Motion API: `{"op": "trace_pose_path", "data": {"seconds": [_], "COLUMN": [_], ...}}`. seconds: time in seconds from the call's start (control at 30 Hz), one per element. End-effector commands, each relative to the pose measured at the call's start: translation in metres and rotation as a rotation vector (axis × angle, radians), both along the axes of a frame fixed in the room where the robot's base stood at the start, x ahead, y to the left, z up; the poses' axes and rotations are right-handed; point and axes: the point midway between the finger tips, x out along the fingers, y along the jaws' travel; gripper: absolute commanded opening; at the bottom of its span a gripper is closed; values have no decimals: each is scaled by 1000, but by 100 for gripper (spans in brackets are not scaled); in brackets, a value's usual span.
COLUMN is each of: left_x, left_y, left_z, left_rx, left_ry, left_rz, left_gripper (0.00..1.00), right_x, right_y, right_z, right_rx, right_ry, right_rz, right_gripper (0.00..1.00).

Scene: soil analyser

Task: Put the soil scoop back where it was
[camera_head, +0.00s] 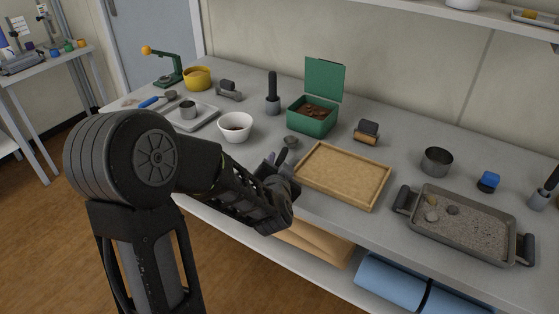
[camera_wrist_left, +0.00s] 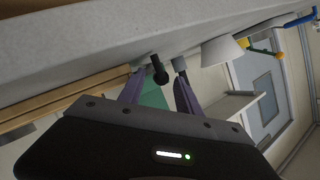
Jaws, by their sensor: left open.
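My left gripper (camera_head: 278,170) is open at the front edge of the bench, just left of the wooden tray. Its two fingers also show in the left wrist view (camera_wrist_left: 158,92), with nothing held between them. A small dark scoop-like piece (camera_head: 291,142) shows just beyond the fingertips; the gripper partly hides its lower end, and I cannot tell whether they touch. A blue-handled scoop (camera_head: 150,102) lies at the bench's left end. I cannot tell for certain which is the soil scoop. A dark round-ended handle (camera_wrist_left: 160,72) shows beyond the fingers. My right gripper is out of view.
The wooden tray (camera_head: 308,180) lies right of the gripper. Behind stand a white bowl (camera_head: 235,128), an open green box (camera_head: 310,124) and a dark upright-handled tool (camera_head: 273,92). A sand-filled metal tray (camera_head: 470,254) sits at right. Some bench is clear between the white bowl and green box.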

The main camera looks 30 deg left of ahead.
Motion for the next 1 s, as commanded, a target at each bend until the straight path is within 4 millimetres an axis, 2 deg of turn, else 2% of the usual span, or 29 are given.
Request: {"op": "trace_pose_path", "data": {"seconds": [0.1,0.2,0.4,1.0], "left_x": [-19,-27,-39,-41], "left_y": [-12,-16,-21,-22], "left_z": [10,8,14,17], "left_rx": [-2,1,1,2], "left_ry": [-3,-9,-6,-3], "left_rz": [-3,2,3,4], "left_gripper": [43,43,43,43], "right_x": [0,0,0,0], "right_y": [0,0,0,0], "right_z": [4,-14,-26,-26], "right_rx": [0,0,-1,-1], "right_ry": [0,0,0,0], "right_rz": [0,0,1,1], "right_gripper": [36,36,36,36]}}
